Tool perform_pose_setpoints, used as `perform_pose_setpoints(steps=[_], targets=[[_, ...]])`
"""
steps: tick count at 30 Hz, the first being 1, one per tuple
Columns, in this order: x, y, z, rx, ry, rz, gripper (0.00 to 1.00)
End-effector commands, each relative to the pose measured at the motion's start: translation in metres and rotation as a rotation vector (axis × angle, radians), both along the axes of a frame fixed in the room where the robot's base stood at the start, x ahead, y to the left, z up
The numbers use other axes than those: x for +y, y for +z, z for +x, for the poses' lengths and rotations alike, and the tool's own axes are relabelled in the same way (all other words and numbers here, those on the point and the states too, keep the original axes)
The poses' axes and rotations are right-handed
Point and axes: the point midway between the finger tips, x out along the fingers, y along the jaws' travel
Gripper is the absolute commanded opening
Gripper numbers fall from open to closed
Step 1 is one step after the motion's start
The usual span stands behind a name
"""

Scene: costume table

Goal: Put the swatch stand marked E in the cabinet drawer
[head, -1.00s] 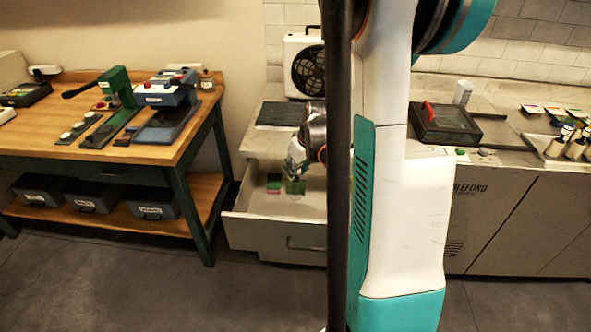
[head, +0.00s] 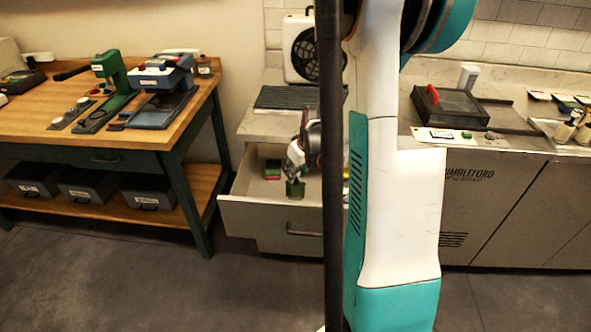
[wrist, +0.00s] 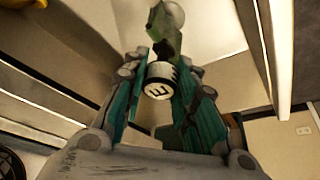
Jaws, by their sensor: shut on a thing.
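My gripper (head: 295,174) is at the open cabinet drawer (head: 262,214), close to its front wall in the head view. It is shut on the swatch stand marked E, whose green part (head: 295,190) shows below the fingers. In the wrist view, the stand's round white end with a black E (wrist: 159,82) sits between the teal fingers (wrist: 160,72), and green pieces extend beyond it. I cannot tell whether the stand touches the drawer. The dark column hides the drawer's right part.
Another green and pink stand (head: 272,168) sits further back in the drawer. A fan (head: 302,48) and a dark ribbed mat (head: 287,97) are on the cabinet top above. A wooden workbench (head: 40,125) stands to the left.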

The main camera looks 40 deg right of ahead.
Motion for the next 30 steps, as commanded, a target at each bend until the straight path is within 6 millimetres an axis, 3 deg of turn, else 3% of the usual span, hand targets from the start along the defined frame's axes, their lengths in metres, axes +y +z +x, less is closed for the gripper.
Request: perform_pose_setpoints(steps=[15, 30], targets=[[0.0, -0.05, 0.0, 0.0, 0.0, 0.0, 0.0], [0.0, -0.069, 0.0, 0.0, 0.0, 0.0, 0.0]])
